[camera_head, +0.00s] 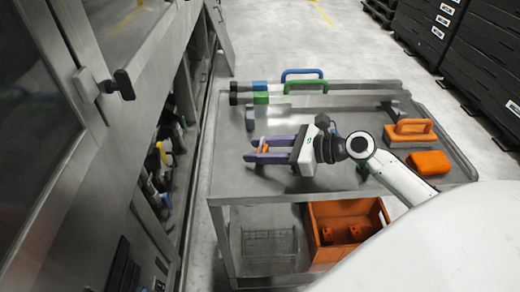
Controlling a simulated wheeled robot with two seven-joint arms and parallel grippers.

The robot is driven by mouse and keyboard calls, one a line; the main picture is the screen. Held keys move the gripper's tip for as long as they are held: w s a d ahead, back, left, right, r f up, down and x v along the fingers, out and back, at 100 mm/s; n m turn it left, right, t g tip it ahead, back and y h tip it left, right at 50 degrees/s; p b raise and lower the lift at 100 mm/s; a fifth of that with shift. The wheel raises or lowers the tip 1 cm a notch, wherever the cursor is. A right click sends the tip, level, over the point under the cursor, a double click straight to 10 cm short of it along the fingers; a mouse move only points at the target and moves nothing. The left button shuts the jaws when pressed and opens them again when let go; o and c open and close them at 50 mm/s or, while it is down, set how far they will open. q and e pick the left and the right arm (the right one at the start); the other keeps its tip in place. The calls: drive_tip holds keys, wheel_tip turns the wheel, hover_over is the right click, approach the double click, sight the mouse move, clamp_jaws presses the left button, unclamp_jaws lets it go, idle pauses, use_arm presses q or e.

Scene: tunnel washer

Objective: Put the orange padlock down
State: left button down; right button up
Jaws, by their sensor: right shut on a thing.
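My right gripper (262,150) reaches in from the right over the grey cart top. Its two purple fingers point left and are shut on the orange padlock (264,146). Only a small part of the padlock shows between the fingers. I cannot tell whether it touches the cart top. The cart (232,182) is a metal trolley with a flat top and a lower shelf. My left gripper is not in view.
An orange-handled block (410,131) and an orange sponge-like block (429,162) lie right. An orange crate (313,236) and wire basket stand below. The washer (62,150) is left. The top's left front is clear.

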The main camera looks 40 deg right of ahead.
drive_tip(key=o, duration=1.3)
drive_tip(key=v, duration=1.2)
drive_tip(key=shift+r+p, duration=0.1)
drive_tip(key=shift+p, duration=0.3)
